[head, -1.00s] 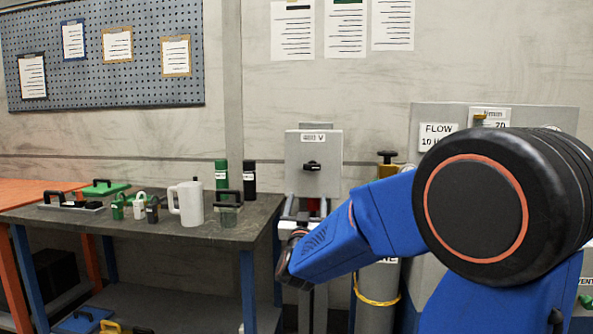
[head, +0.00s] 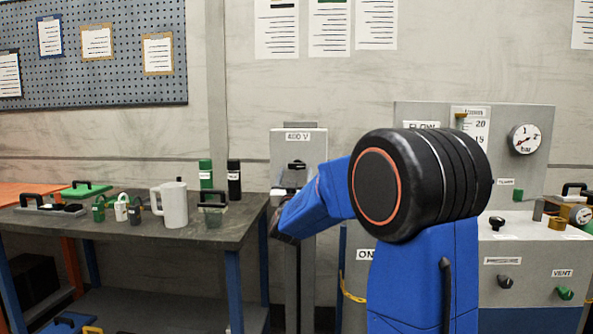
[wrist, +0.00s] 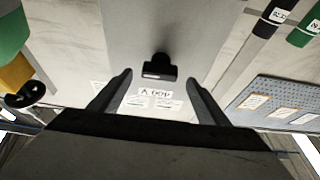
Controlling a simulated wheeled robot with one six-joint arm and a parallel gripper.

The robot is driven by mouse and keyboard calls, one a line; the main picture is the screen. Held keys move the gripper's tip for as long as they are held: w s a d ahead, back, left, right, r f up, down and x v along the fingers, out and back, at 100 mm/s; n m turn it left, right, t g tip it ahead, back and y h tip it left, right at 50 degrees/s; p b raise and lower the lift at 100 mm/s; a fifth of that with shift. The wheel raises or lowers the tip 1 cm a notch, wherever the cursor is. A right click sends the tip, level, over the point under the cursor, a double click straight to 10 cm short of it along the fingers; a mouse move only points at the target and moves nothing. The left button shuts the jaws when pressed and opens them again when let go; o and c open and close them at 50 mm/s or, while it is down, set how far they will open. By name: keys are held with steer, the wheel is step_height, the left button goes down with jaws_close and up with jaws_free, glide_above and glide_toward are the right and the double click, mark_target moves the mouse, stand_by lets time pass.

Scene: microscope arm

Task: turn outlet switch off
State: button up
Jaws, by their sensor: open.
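The outlet is a grey box (head: 310,147) with a "400 V" label, mounted on a post. On its front is a black rotary switch (head: 297,165), its handle lying roughly level in the head view. In the wrist view the outlet appears upside down, with the switch (wrist: 160,68) near the middle and the label (wrist: 156,92) below it. My gripper (wrist: 160,79) is open and empty, one finger to each side of the switch in the picture. I cannot tell how far it is from the box.
A workbench (head: 130,238) with a white mug (head: 172,205), padlocks and bottles stands left of the outlet. To the right is a grey panel with a gauge (head: 525,139) and valve knobs. A partly hidden cylinder stands behind my arm.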

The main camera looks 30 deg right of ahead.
mark_target(297, 167)
steer(key=shift+x, duration=1.95)
steer(key=c, duration=1.1)
